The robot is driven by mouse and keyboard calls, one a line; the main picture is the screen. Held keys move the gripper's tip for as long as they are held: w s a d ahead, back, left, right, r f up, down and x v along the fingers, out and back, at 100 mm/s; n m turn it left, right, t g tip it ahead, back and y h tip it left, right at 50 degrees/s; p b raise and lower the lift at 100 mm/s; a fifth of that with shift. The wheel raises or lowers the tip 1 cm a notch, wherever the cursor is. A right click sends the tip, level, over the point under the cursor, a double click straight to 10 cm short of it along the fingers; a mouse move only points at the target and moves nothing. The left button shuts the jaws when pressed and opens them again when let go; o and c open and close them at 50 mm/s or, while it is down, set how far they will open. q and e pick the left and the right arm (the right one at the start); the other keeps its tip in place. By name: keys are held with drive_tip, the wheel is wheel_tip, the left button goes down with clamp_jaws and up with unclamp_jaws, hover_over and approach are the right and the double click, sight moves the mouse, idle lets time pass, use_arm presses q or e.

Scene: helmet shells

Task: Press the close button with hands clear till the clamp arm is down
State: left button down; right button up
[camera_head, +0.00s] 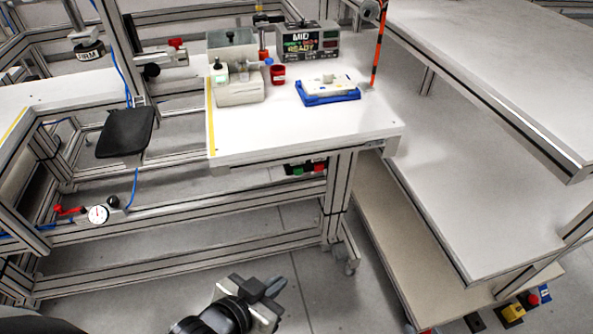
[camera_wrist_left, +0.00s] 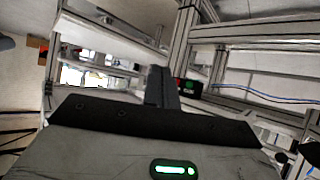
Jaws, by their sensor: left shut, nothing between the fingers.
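A dark button box under the front edge of the white table carries a green button (camera_head: 297,170) and a red button (camera_head: 319,165). The green button also shows in the left wrist view (camera_wrist_left: 190,87), just right of my fingers. Their labels are unreadable, so I cannot tell which is the close button. My left gripper (camera_head: 274,287) is shut and empty, low in front of the table and apart from the buttons; its closed fingers stand up in the left wrist view (camera_wrist_left: 161,86). I cannot identify the clamp arm with certainty. My right gripper is not in view.
A shelf unit (camera_head: 450,180) stands right. Floor before the table is clear.

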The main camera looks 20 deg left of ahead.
sight(298, 171)
use_arm(q)
drive_tip(key=w+f+m+t+b, duration=0.1)
drive_tip(key=w+m+t+b, duration=0.5)
drive_tip(key=w+m, duration=1.2)
drive_tip(key=m+t, duration=0.1)
drive_tip(key=m, duration=0.6)
drive_tip(key=shift+w+d+m+h, duration=0.25)
drive_tip(key=shift+d+m+h, duration=0.05)
use_arm(e)
drive_tip(key=shift+w+a+f+t+y, duration=0.15)
drive_tip(key=shift+f+t, duration=0.1)
drive_tip(key=shift+f, duration=0.25)
drive_tip(key=shift+w+a+f+t+y, duration=0.15)
drive_tip(key=shift+f+t, duration=0.1)
drive_tip(key=shift+f, duration=0.2)
use_arm(q)
drive_tip(key=w+a+b, duration=0.2)
drive_tip(key=w+a, duration=0.3)
drive_tip(key=w, duration=0.2)
drive_tip(key=shift+w, duration=0.15)
use_arm(e)
drive_tip(key=shift+f, duration=0.5)
drive_tip(key=shift+s+f, duration=0.1)
